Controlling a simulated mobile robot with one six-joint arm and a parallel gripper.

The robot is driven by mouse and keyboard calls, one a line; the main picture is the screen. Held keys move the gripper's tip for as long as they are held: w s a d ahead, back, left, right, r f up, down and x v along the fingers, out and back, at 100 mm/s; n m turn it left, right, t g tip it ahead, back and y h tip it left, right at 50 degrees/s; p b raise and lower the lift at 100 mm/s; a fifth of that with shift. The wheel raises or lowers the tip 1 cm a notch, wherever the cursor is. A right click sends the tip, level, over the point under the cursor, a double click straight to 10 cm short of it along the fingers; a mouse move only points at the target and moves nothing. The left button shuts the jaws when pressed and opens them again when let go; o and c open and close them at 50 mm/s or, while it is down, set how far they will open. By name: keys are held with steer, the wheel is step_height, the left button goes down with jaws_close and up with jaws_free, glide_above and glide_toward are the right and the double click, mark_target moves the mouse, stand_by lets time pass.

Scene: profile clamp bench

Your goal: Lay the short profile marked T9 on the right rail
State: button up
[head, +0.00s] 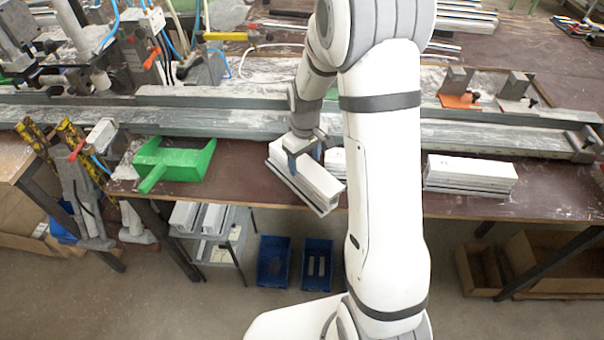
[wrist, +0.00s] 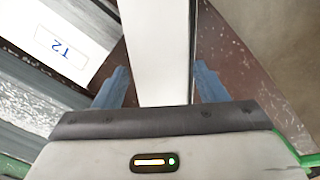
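A white profile with a greyer underside (head: 318,182) sits slanted near the front edge of the bench, its near end at or past that edge. My gripper (head: 303,150) is over its far part. In the wrist view my gripper's blue fingers (wrist: 162,86) flank the white profile (wrist: 155,40) closely on both sides, with no clear gap. No mark shows on it, and I cannot tell if it is lifted. A second white profile marked T2 (wrist: 85,30) lies left of it in the wrist view; in the head view it is mostly hidden behind my arm (head: 334,162). No T9 mark is readable.
A long grey rail (head: 230,121) runs across the bench behind the profiles. Another white profile (head: 470,172) lies on the right, beyond my arm. A green dustpan (head: 180,162) lies on the left.

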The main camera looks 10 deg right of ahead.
steer(key=c, duration=1.3)
jaws_close()
steer(key=shift+r, duration=0.15)
